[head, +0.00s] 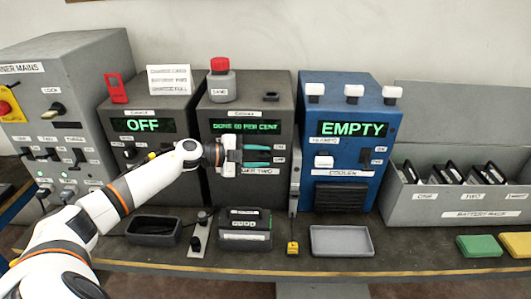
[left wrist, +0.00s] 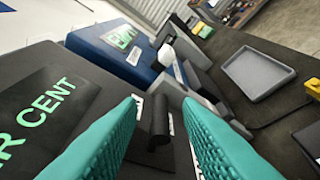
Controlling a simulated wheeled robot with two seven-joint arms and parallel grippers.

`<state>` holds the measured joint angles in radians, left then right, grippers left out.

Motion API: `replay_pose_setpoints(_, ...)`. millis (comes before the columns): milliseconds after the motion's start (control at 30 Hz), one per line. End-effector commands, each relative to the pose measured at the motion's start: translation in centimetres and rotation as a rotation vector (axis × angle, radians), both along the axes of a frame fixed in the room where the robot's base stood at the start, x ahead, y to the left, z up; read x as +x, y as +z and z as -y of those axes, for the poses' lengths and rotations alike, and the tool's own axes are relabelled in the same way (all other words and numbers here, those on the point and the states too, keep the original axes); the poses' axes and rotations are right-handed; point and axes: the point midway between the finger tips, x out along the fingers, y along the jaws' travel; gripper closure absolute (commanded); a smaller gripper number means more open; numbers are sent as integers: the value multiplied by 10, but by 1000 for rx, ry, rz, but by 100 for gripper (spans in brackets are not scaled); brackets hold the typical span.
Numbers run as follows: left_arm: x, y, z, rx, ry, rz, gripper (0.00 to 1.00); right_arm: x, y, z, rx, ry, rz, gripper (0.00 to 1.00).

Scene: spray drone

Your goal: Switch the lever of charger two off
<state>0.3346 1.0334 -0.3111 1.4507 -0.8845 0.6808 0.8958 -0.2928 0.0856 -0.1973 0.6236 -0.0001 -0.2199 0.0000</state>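Charger two is the dark box (head: 217,118) in the middle of the head view, with a green display reading a "per cent" figure. My left gripper (head: 268,156) is in front of its lower right face, with teal fingers spread apart. In the left wrist view, a dark upright lever (left wrist: 159,122) stands on the panel in the gap between the open fingertips (left wrist: 160,104). I cannot tell whether either finger touches it. In the head view the gripper hides the lever; small white labels show just right of the fingertips. My right gripper is not in view.
Charger one (head: 118,117), reading "OFF", stands left; a blue cooler (head: 349,188), reading "EMPTY", stands right. A battery (head: 245,228), grey tray (head: 341,241) and small yellow item (head: 292,248) lie on the bench in front. A battery rack (head: 455,205) is far right.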

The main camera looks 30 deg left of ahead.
Motion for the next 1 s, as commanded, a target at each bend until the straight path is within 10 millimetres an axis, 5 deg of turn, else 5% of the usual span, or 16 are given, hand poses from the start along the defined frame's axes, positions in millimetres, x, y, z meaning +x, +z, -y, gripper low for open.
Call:
replay_pose_setpoints(467,14,-5,12,1,-1,0,68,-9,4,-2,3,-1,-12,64)
replay_pose_setpoints(700,14,-5,12,0,-1,-1,100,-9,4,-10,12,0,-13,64)
replay_pose_setpoints(1000,13,-7,13,9,-1,13,100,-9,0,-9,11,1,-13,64)
